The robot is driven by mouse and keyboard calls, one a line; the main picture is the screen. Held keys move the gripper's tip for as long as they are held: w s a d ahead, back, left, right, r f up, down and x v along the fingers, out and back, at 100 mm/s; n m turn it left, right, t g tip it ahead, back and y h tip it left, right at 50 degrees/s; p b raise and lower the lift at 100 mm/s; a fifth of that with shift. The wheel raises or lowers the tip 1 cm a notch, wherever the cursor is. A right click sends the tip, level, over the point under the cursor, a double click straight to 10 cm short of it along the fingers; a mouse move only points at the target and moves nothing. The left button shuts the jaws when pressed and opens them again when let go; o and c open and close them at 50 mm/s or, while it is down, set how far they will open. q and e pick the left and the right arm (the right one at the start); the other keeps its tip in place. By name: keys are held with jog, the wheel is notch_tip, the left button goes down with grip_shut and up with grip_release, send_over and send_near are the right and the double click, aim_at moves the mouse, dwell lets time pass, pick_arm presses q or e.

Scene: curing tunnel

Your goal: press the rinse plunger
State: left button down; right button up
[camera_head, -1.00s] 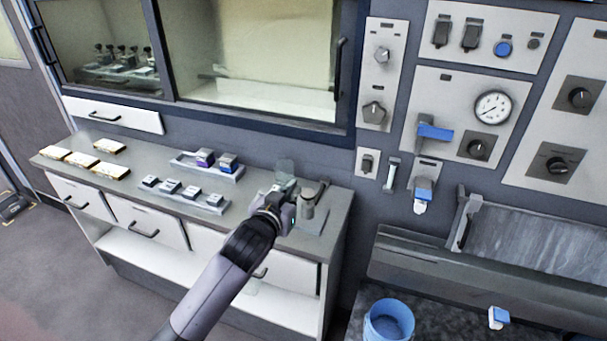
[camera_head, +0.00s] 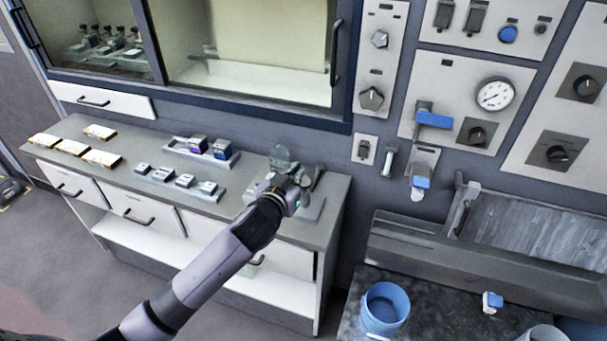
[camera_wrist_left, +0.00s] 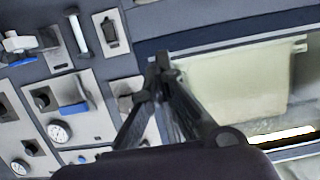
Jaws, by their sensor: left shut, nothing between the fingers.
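My left gripper (camera_head: 287,160) is over the right end of the grey bench, in front of a small grey fixture on a plate (camera_head: 312,208). It hides part of that fixture, and I cannot tell whether they touch. In the left wrist view the fingers (camera_wrist_left: 161,62) are shut and empty. No part is clearly marked as the rinse plunger. A round blue button (camera_head: 508,34) sits on the upper wall panel. A blue-topped fitting with a white lower end (camera_head: 420,183) sticks out lower on the wall. My right gripper is not in view.
The bench (camera_head: 130,205) carries grey blocks (camera_head: 174,178) and pale yellow-edged blocks (camera_head: 72,147). A glass-fronted cabinet (camera_head: 270,45) stands behind it. A gauge (camera_head: 495,94) and dark knobs are on the wall. A blue bucket (camera_head: 385,305) stands beside a grey trough (camera_head: 440,255).

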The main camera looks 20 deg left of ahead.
pick_arm(q)
jog(key=p, duration=0.1)
send_over(304, 186)
jog(key=shift+s+f, duration=0.2)
jog(key=shift+f, duration=0.3)
notch_tip(304, 186, down, 3)
jog(key=shift+w+f+p, duration=0.1)
jog(key=shift+f+p, duration=0.1)
jog(key=shift+p, duration=0.2)
jog(key=shift+f, duration=0.45)
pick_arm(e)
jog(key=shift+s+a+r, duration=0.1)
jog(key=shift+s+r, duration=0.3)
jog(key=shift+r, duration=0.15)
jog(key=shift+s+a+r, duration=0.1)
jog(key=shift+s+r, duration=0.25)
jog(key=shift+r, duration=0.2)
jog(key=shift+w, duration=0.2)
